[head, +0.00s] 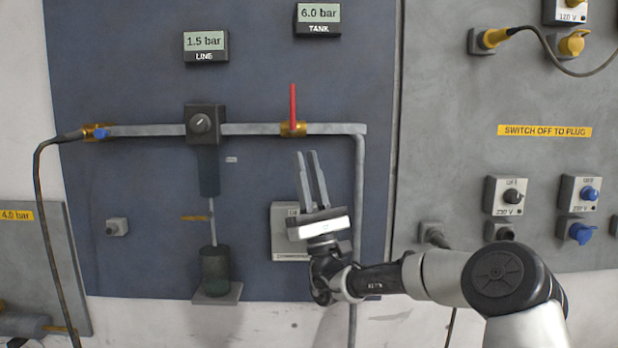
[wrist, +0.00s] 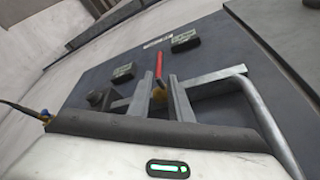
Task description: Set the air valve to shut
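The air valve has a brass body (head: 293,130) on the horizontal grey pipe and a red lever (head: 293,104). The lever stands straight up, across the line of the pipe. In the wrist view the red lever (wrist: 159,66) shows ahead, in line with the space between my fingers. My gripper (head: 306,154) is in front of the panel, its fingers pointing up, just below the valve in the head view. The fingers are apart with nothing between them, and they do not appear to touch the lever.
A regulator knob (head: 201,123) sits left on the same pipe, and a blue-handled brass fitting (head: 97,132) with a hose is farther left. Gauges read 1.5 bar line (head: 205,44) and 6.0 bar tank (head: 318,17). The pipe bends down right of the valve. Sockets fill the right panel.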

